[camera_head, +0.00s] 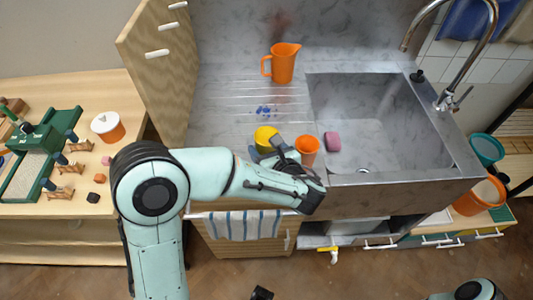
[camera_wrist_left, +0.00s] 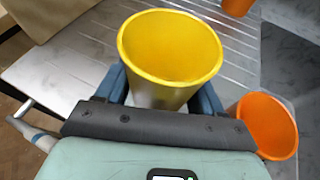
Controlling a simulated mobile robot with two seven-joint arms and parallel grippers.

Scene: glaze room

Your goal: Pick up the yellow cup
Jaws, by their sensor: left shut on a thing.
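The yellow cup (camera_head: 265,134) is at the front of the ribbed drainboard, left of the sink. It also shows in the left wrist view (camera_wrist_left: 170,45), upright with its open rim facing the camera. My left gripper (camera_head: 270,149) reaches it from the front; its blue fingers lie on either side of the cup and are shut on it. The cup's lower part is hidden, so I cannot tell whether it touches the drainboard. My right gripper is not visible.
An orange cup (camera_head: 307,146) stands close right of the yellow one, near my left wrist. A pink sponge (camera_head: 333,141) lies by the sink (camera_head: 385,120). A striped towel (camera_head: 240,225) hangs in front.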

